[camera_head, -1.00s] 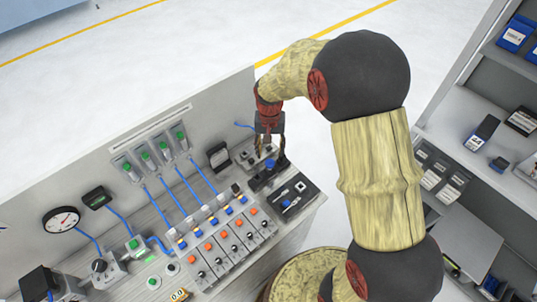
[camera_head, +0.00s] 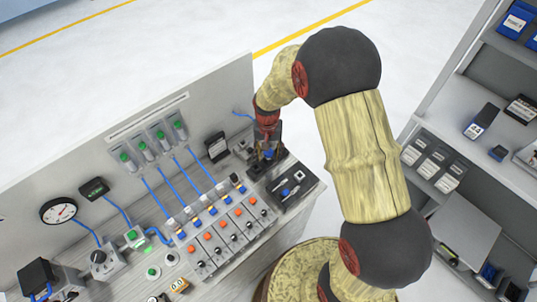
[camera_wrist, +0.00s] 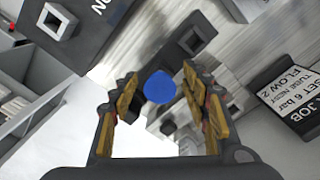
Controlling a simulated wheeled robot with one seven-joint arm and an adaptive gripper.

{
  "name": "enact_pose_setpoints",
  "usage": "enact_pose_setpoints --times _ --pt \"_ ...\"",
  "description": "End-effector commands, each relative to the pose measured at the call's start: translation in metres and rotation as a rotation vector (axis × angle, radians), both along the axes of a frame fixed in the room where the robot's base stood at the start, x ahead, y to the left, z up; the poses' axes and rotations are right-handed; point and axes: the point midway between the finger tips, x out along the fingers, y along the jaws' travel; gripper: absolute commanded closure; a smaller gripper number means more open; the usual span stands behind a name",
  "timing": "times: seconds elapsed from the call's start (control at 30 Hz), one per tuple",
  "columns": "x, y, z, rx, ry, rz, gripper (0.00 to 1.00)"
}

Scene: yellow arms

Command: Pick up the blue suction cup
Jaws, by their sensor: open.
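The blue suction cup (camera_wrist: 160,87) shows in the wrist view as a round blue disc between the two fingers of my gripper (camera_wrist: 160,100). The fingers have yellow pads and stand apart on either side of it, with a gap to each. In the head view my gripper (camera_head: 268,154) points down at the right end of the workbench, and a small spot of blue shows at its fingertips. The cup's lower part and its exact height relative to the fingertips are hidden.
A black tray (camera_head: 292,190) with small parts lies just right of my gripper. Blue tubes and switch modules (camera_head: 222,232) fill the bench to the left. A grey shelf (camera_head: 470,150) stands at right.

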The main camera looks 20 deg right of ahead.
Motion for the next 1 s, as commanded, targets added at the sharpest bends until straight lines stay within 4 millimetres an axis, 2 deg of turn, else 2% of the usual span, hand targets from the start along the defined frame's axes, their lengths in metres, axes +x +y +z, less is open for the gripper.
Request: enact_pose_setpoints --times 0.07,0.67,1.0 --pt "0.0001 0.0 0.0005 0.0 0.0 0.0 0.54" --pt "0.0001 0.0 0.0008 0.0 0.0 0.0 0.88" --pt "0.0004 0.0 0.0039 0.0 -0.001 0.0 0.9"
